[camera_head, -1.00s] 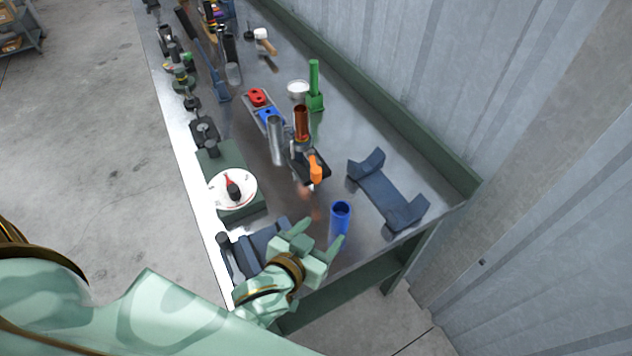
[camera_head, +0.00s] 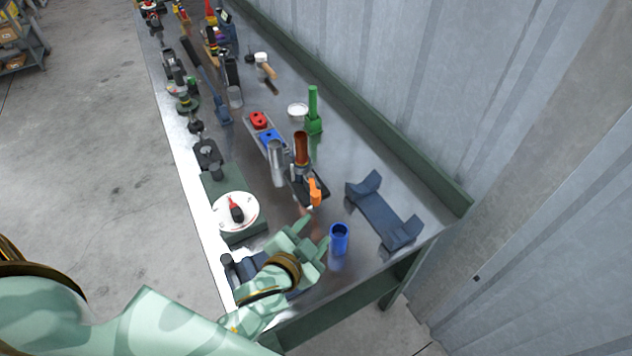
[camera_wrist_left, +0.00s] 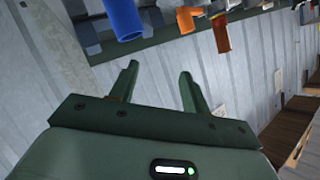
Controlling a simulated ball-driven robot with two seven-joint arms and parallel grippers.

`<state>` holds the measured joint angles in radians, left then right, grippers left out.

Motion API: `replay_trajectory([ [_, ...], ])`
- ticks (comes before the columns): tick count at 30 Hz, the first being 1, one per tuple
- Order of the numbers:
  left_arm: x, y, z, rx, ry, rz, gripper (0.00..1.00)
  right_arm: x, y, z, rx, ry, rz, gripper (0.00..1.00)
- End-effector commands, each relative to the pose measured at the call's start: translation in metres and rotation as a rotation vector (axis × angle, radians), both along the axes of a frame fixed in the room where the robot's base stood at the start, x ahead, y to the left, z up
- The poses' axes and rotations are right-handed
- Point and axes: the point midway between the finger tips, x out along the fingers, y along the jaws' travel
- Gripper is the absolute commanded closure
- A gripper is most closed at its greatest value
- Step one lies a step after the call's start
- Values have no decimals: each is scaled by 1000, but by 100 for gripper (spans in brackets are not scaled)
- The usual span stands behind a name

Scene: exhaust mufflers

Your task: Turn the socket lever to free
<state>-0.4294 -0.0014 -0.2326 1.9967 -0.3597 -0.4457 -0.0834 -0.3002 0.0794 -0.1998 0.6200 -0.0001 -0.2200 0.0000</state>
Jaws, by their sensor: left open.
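The orange lever (camera_head: 315,192) sits at the near end of a dark socket base (camera_head: 304,184), which holds an upright copper-brown tube (camera_head: 301,148). My left gripper (camera_head: 313,232) is open and empty, a short way on the near side of the lever and not touching it. In the left wrist view, the open left gripper (camera_wrist_left: 159,70) has nothing between its fingers. The orange lever (camera_wrist_left: 188,13) and the copper tube (camera_wrist_left: 222,35) show beyond the fingertips near the top. My right gripper is not in view.
A blue cup-like tube (camera_head: 339,238) stands close to the right of my left gripper. A dark blue cradle (camera_head: 383,214) lies further right. A silver cylinder (camera_head: 276,163) stands left of the socket. A white dial (camera_head: 235,212) is on a green box at the left edge.

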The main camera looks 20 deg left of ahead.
Motion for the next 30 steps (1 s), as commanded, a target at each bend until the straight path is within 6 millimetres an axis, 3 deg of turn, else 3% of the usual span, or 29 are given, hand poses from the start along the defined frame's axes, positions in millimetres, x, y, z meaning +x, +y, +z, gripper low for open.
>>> replay_trajectory([
  [3, 5, 14, 9, 533, -17, -163, 53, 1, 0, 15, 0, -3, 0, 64],
  [9, 9, 31, 5, 1419, 1, -471, 53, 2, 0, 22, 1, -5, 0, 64],
  [15, 7, 39, -3, 2063, 34, -745, 53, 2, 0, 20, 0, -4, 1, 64],
  [18, 7, 39, -2, 2235, 39, -825, 53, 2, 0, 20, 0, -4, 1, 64],
  [23, 11, 40, -4, 2333, 40, -872, 53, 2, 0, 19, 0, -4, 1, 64],
  [30, 52, 43, -21, 2335, 40, -871, 53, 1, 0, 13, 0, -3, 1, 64],
])
